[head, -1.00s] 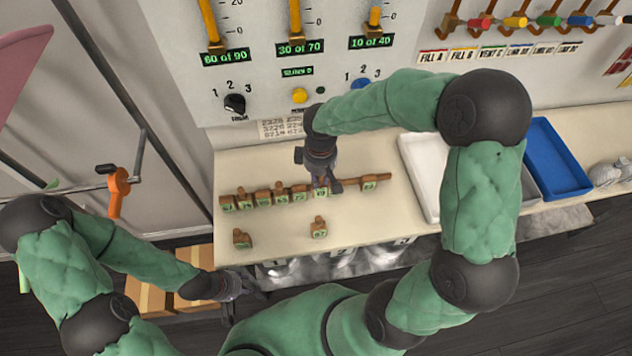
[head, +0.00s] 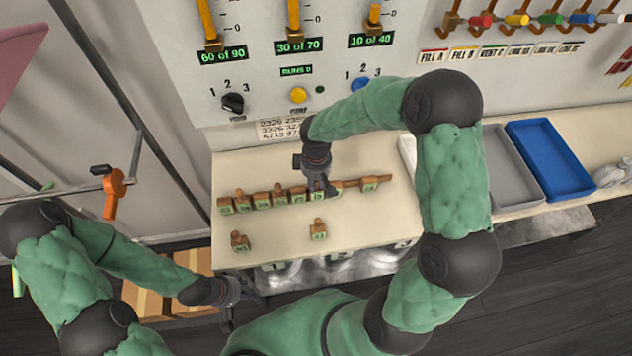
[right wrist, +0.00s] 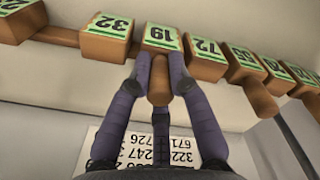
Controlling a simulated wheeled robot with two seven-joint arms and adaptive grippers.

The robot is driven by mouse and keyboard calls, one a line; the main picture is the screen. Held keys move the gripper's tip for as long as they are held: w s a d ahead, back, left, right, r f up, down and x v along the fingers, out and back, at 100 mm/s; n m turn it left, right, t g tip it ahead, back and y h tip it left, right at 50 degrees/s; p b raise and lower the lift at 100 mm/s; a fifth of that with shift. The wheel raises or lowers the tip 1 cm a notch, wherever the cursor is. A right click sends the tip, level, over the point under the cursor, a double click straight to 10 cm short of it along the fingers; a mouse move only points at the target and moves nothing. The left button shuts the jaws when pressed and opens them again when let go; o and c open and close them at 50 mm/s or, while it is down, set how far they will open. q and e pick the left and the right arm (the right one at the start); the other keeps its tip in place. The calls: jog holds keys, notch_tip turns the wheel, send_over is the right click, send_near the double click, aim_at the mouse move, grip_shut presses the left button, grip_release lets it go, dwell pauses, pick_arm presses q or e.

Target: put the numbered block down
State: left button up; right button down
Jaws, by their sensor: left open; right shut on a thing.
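A numbered block (right wrist: 160,40), its label seeming to read 19, sits in a row of wooden blocks on the bench. My right gripper (right wrist: 159,62) is shut on this block's round peg. In the head view my right gripper (head: 325,188) is over the right part of the row and partly covers the block (head: 318,196). The block appears in line with its neighbours; I cannot tell whether it bears its weight on the rail. My left gripper (head: 236,292) is open and empty, low at the left of the bench front.
A wooden rail (head: 350,183) runs through the row. Block 72 (right wrist: 207,57) is close on one side, block 32 (right wrist: 106,36) on the other. Two loose blocks (head: 239,241) (head: 318,230) stand nearer the bench front. A grey tray (head: 505,160) and a blue tray (head: 550,160) lie right.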

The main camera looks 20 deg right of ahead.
jog(key=shift+f, duration=0.2)
jog(key=c, duration=1.1)
grip_release()
jog(key=shift+c, duration=0.2)
jog(key=shift+r, duration=0.1)
jog(key=shift+r, duration=0.25)
notch_tip(320, 180, up, 12)
jog(key=p, duration=0.2)
jog(key=shift+f+p, duration=0.15)
jog(key=shift+p, duration=0.25)
